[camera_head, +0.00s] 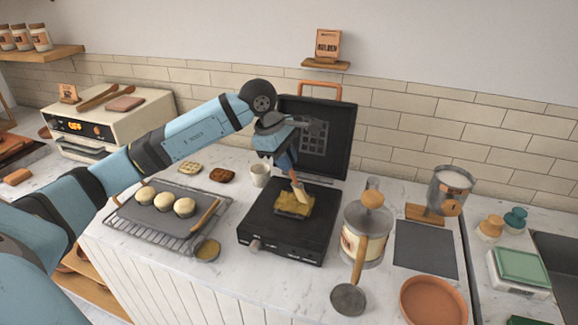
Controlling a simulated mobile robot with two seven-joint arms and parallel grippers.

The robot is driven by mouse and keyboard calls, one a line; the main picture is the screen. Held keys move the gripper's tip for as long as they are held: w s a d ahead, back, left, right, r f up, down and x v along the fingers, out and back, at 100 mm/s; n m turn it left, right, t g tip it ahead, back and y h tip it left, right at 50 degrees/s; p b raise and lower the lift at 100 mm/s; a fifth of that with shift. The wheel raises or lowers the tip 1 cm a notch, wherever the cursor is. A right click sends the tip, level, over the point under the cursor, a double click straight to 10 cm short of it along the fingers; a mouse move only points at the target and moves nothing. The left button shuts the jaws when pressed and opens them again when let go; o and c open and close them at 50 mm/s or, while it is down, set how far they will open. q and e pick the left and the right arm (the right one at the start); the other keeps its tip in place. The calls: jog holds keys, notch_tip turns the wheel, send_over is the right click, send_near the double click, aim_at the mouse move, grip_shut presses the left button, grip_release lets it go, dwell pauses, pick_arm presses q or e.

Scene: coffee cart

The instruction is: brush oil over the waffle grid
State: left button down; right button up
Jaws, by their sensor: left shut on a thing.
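The black waffle maker (262,222) stands in the middle of the counter with its lid (340,130) open and upright behind it. The yellow-brown waffle grid (288,208) lies in the middle of its base. My left gripper (285,158) is above the base, shut on a brush (299,191) that points down with its pale bristles at the grid. The bristles overlap the grid in the picture; I cannot tell how firmly they touch. A small bowl of yellow liquid (207,250), seemingly oil, stands left of the waffle maker. My right gripper is not in view.
A tray (150,231) with several pale rounds is at left. A white cup (260,175) stands close behind the waffle maker. A large jar (372,226), a ladle (348,298) and a terracotta dish (434,301) are at right. The dark mat (425,249) is bare.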

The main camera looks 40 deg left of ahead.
pick_arm(q)
jog(key=shift+s+r+p, duration=0.1)
jog(key=shift+r+p, duration=0.5)
jog(key=shift+r, duration=1.3)
jog(key=shift+f, duration=0.1)
